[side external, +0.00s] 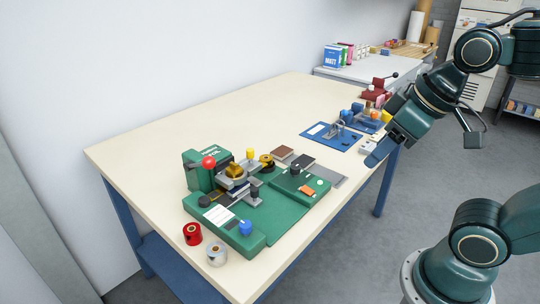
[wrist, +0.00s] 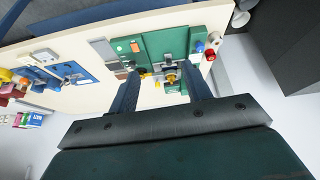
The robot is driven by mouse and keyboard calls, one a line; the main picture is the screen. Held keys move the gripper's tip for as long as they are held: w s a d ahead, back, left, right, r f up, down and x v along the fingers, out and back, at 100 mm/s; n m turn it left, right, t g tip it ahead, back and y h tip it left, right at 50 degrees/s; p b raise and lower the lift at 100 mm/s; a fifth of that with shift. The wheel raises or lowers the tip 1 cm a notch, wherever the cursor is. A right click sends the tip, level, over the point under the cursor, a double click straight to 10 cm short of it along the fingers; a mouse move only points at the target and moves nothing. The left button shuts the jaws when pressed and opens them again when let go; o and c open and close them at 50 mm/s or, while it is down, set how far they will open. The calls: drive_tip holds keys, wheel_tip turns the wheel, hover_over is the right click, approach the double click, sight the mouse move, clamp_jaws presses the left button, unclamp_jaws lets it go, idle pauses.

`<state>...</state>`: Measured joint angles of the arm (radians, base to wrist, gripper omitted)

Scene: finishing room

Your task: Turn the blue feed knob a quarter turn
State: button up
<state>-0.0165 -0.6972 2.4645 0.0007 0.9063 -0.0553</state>
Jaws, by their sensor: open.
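The blue feed knob (side external: 245,227) sits on the front corner of a green machine (side external: 280,222) on the cream table. It also shows in the wrist view (wrist: 199,46), small and near the machine's right end. My gripper (side external: 377,155) is at the right of the side view, above the table's right edge and well apart from the knob. In the wrist view my gripper (wrist: 160,82) has its two dark fingers spread with nothing between them. The far finger is hard to make out in the side view.
The machine carries a red ball lever (side external: 209,162), a yellow knob (side external: 251,154) and a black knob (side external: 295,169). Red (side external: 192,234) and silver (side external: 216,253) rolls stand beside it. A blue fixture plate (side external: 331,136) lies farther right. The table's left and back are clear.

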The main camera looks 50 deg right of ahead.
drive_tip(key=w+a+n+g, duration=0.2)
drive_tip(key=w+n, duration=0.2)
drive_tip(key=w, duration=0.3)
drive_tip(key=n+g, duration=0.3)
drive_tip(key=n, duration=0.8)
hover_over(246, 224)
wheel_tip(246, 224, down, 8)
drive_tip(key=shift+f, duration=0.1)
wheel_tip(246, 224, down, 14)
drive_tip(key=shift+r, duration=0.2)
